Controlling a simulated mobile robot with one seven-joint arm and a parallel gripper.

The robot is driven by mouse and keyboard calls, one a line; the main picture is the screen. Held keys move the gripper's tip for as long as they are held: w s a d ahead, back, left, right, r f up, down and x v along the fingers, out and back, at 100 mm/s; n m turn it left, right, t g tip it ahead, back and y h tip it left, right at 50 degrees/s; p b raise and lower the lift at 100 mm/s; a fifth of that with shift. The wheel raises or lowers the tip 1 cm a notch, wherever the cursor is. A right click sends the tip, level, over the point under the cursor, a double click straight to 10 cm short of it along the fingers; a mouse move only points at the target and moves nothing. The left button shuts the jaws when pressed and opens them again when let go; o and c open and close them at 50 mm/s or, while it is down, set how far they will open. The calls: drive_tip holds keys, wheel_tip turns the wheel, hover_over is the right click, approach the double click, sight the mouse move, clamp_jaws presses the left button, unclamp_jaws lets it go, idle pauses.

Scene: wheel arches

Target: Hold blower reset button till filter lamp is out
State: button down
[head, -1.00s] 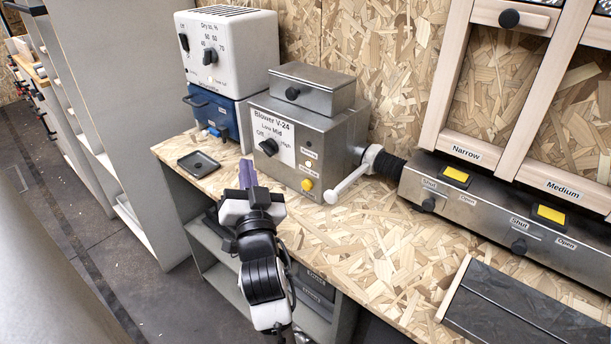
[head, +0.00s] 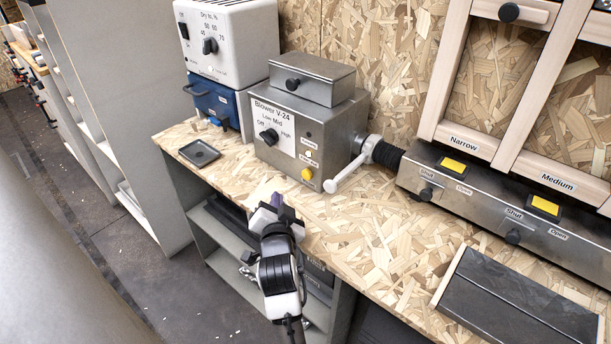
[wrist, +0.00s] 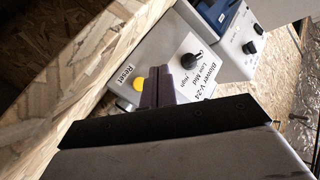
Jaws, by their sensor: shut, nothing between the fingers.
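The blower box (head: 325,125), labelled Blower V-24, stands on the bench with a black speed knob (head: 269,137) on its front. The yellow reset button (head: 307,174) is low on the right of that front; in the wrist view the button (wrist: 138,84) sits beside the Reset label. A small pale lamp (head: 308,154) above the button looks lit, but its label is too small to read surely. My gripper (head: 277,202) is shut and empty, in front of and below the box, apart from the button. In the wrist view its purple fingers (wrist: 160,82) overlap the panel between button and knob.
A white lever (head: 345,174) and black hose stick out right of the blower. A small dark tray (head: 199,153) lies to the left. A dryer unit (head: 228,45) stands behind left. The bench between blower and dark panel (head: 520,300) is clear.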

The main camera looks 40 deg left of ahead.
sight(302, 174)
drive_tip(key=w, duration=0.7)
drive_tip(key=shift+w+d, duration=0.1)
drive_tip(key=shift+d, duration=0.15)
drive_tip(key=shift+w, duration=0.15)
idle(1.7)
drive_tip(key=shift+w, duration=0.3)
drive_tip(key=shift+w+d, duration=0.1)
drive_tip(key=shift+w, duration=0.4)
idle(1.5)
drive_tip(key=shift+s, duration=0.15)
drive_tip(key=shift+s+p, duration=0.4)
drive_tip(key=shift+s, duration=0.4)
drive_tip(key=shift+s, duration=0.1)
drive_tip(key=shift+s+a+p, duration=0.15)
drive_tip(key=shift+s+p, duration=0.05)
drive_tip(key=shift+s, duration=1)
drive_tip(key=shift+s+a+p, duration=0.15)
drive_tip(key=shift+s+p, duration=0.05)
drive_tip(key=shift+s, duration=1)
